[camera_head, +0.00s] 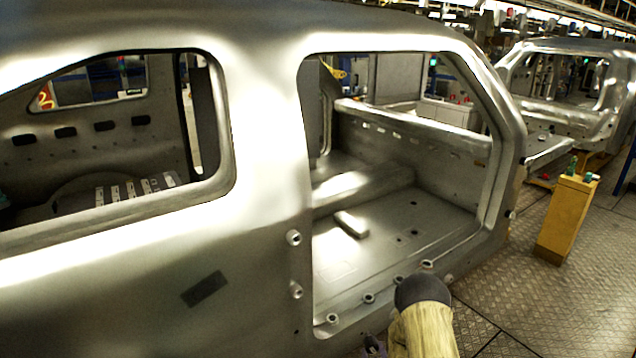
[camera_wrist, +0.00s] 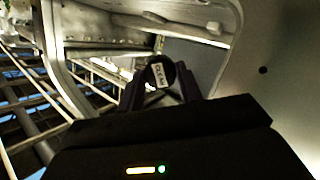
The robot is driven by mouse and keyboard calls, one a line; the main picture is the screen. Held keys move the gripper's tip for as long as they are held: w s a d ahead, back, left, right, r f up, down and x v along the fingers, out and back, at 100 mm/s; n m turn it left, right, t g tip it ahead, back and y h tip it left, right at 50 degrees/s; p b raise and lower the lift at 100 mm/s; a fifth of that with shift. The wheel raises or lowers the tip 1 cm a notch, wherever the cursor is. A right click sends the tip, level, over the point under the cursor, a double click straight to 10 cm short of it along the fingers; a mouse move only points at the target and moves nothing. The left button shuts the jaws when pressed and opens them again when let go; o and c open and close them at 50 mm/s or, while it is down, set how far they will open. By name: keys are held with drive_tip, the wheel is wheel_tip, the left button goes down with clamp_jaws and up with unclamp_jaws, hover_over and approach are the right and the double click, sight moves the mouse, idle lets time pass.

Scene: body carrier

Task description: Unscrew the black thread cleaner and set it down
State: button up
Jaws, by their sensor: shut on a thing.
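In the wrist view my gripper (camera_wrist: 161,80) is shut on the black thread cleaner (camera_wrist: 152,65). It is a round dark thing with a pale label, held between the two dark fingers. The car body's metal shows behind it. I cannot tell whether it is seated on a stud or free of one.
The bare metal car body (camera_head: 262,205) fills the left and middle, with an open doorway. Several round fittings (camera_head: 368,297) line its sill, and more sit on the pillar. A yellow stand (camera_head: 565,218) with small green and red things is at right. The floor before it is clear.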

drive_tip(key=v, duration=0.2)
drive_tip(key=r+v, duration=0.1)
drive_tip(key=v, duration=0.2)
drive_tip(key=shift+s, duration=0.15)
